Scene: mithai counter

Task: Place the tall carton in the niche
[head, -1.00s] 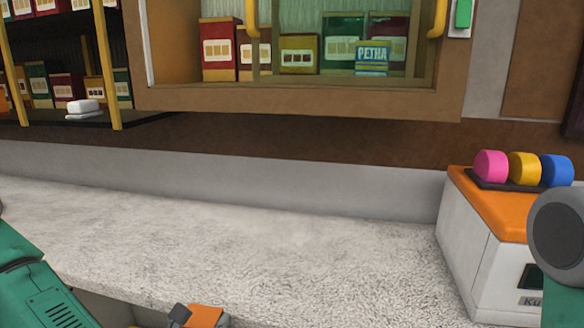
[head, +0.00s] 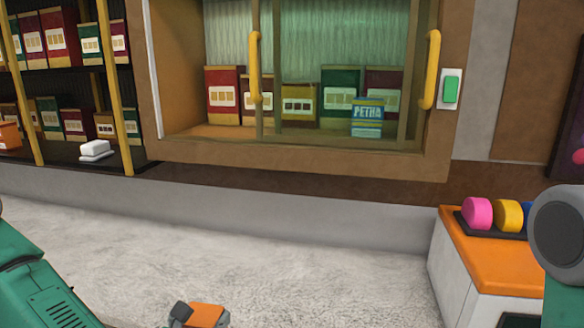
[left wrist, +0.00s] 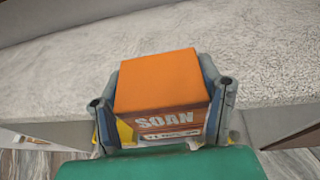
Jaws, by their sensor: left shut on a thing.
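An orange carton (left wrist: 160,82) with a "SOAN" label on its front face sits between the two fingers of my left gripper (left wrist: 166,98), which is shut on it. In the head view the carton's orange top (head: 206,315) shows at the bottom edge, over the front of the counter, and its lower part is out of frame. A wooden-framed recess (head: 300,163) in the wall has yellow handles and glass panels, with its left part looking open. Several cartons and a blue "PETHA" box (head: 367,117) stand inside. My right gripper is out of view.
The pale speckled counter (head: 300,270) is clear in the middle. An orange-topped unit (head: 490,255) with coloured discs (head: 477,213) stands at the right. Shelves of boxes and a white object (head: 95,150) are at the left. A green switch (head: 452,90) is beside the recess.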

